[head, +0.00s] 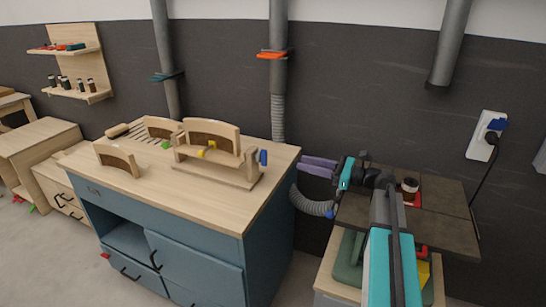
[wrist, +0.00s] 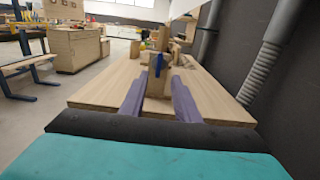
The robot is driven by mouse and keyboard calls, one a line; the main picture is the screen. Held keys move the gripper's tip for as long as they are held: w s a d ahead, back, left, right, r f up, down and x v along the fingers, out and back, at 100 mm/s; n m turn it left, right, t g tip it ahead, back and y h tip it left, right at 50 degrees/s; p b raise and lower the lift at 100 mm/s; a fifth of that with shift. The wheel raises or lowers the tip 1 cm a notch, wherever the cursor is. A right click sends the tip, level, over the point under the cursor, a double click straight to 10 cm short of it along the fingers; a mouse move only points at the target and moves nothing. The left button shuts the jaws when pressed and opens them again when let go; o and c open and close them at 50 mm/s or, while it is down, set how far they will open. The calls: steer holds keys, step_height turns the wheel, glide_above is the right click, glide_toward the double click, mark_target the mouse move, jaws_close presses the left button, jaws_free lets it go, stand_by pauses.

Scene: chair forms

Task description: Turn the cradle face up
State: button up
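A wooden form with curved upper pieces (head: 212,133) stands on a flat wooden base on the bench; I take it to be the cradle, but cannot tell for sure. It has yellow parts and a blue knob (head: 263,157) at its right end. My gripper (head: 318,167) has two purple fingers and hovers by the bench's right edge, apart from the form. In the wrist view, my gripper (wrist: 158,100) is open and empty. The form's end (wrist: 158,82) and blue knob (wrist: 157,64) show beyond and between the fingers. The form's far side is hidden.
Loose curved wooden pieces lie on the bench (head: 225,205), one at front left (head: 118,159) and one behind (head: 160,127). A slatted part (head: 140,133) is at the back. Grey hoses (head: 278,117) hang by the wall. A dark-topped stand (head: 440,205) is at right. The bench's front right is clear.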

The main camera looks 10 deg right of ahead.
steer(key=shift+a, duration=0.1)
steer(key=p+x, duration=0.2)
steer(key=x, duration=1.1)
steer(key=shift+a+p, duration=0.25)
steer(key=shift+p, duration=0.15)
steer(key=shift+w, duration=0.15)
jaws_close()
